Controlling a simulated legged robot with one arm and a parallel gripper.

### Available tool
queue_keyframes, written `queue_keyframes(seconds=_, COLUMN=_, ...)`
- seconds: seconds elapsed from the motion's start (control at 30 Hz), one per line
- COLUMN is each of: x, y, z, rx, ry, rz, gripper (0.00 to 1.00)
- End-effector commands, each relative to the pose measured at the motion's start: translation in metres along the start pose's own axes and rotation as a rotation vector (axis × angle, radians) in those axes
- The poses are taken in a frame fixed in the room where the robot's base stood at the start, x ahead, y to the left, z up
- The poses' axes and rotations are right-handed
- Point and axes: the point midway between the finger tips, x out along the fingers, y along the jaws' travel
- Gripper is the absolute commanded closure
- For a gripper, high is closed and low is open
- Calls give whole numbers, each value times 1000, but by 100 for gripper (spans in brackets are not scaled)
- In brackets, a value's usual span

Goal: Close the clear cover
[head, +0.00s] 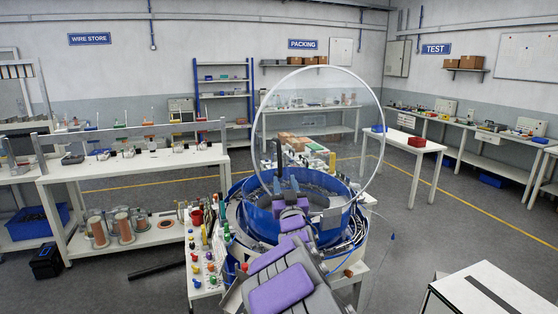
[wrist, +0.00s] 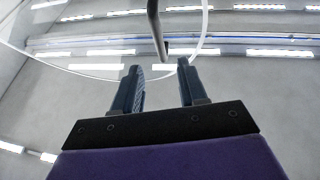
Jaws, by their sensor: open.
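The clear cover (head: 340,120) is a round transparent disc with a white rim. It stands raised, close to upright, above the blue bowl (head: 262,222) in the head view. Its pale rim curves across the top of the wrist view (wrist: 205,30). A dark bar (wrist: 155,25), seemingly the cover's handle, reaches down towards the gap between my fingers. My gripper (head: 283,178) is in front of the cover, over the bowl, pointing up. Its two fingers (wrist: 160,72) are apart in the wrist view, with no clear grip on the bar. My arm hides part of the bowl.
Small coloured parts (head: 200,240) crowd the bench left of the bowl. A table with a red box (head: 417,142) stands behind right. A white-topped table (head: 495,290) is at front right. Open floor lies between these.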

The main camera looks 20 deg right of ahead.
Motion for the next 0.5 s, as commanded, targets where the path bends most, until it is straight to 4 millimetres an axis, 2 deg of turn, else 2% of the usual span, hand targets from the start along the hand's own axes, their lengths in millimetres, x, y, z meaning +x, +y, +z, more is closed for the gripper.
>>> queue_keyframes(seconds=0.5, x=58, y=1, z=0, rx=0, ry=1, rz=1, gripper=58)
